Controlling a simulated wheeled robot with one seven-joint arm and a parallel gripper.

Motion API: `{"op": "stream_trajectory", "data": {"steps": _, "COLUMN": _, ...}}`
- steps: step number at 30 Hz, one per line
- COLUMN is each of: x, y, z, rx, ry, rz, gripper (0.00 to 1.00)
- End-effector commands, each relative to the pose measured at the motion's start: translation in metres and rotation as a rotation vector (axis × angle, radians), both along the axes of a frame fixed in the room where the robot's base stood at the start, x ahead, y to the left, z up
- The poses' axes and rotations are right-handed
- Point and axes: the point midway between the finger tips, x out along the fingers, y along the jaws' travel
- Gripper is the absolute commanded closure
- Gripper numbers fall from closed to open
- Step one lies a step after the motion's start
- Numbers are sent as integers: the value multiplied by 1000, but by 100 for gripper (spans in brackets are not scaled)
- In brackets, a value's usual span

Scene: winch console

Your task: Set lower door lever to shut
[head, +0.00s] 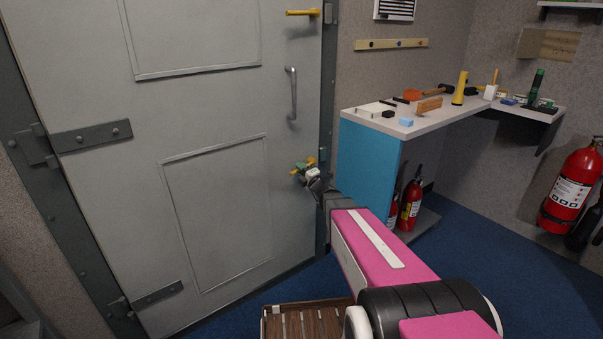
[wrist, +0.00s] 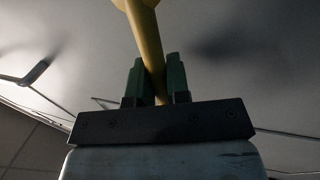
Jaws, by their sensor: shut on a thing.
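The grey door (head: 215,130) fills the left half of the head view. The lower door lever (head: 310,162) is yellow and sits low near the door's right edge, partly hidden by my gripper. My gripper (head: 301,170) is at this lever. In the wrist view the green fingers of my gripper (wrist: 161,82) are closed on the yellow lever (wrist: 147,45), one finger on each side. The lever's angle is hard to tell in the head view. The upper yellow lever (head: 302,13) lies roughly level near the top of the door.
A grey door handle (head: 291,93) stands between the two levers. A workbench (head: 370,160) with tools is right of the door, with a small extinguisher (head: 411,205) below it. A large red extinguisher (head: 570,190) hangs at far right. A slatted wooden crate (head: 305,322) is at the bottom.

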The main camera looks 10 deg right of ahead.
Motion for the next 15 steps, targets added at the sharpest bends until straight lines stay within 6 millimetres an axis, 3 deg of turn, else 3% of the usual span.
{"op": "stream_trajectory", "data": {"steps": 15, "x": 0, "y": 0, "z": 9, "rx": 104, "ry": 58, "rz": 0, "gripper": 100}}
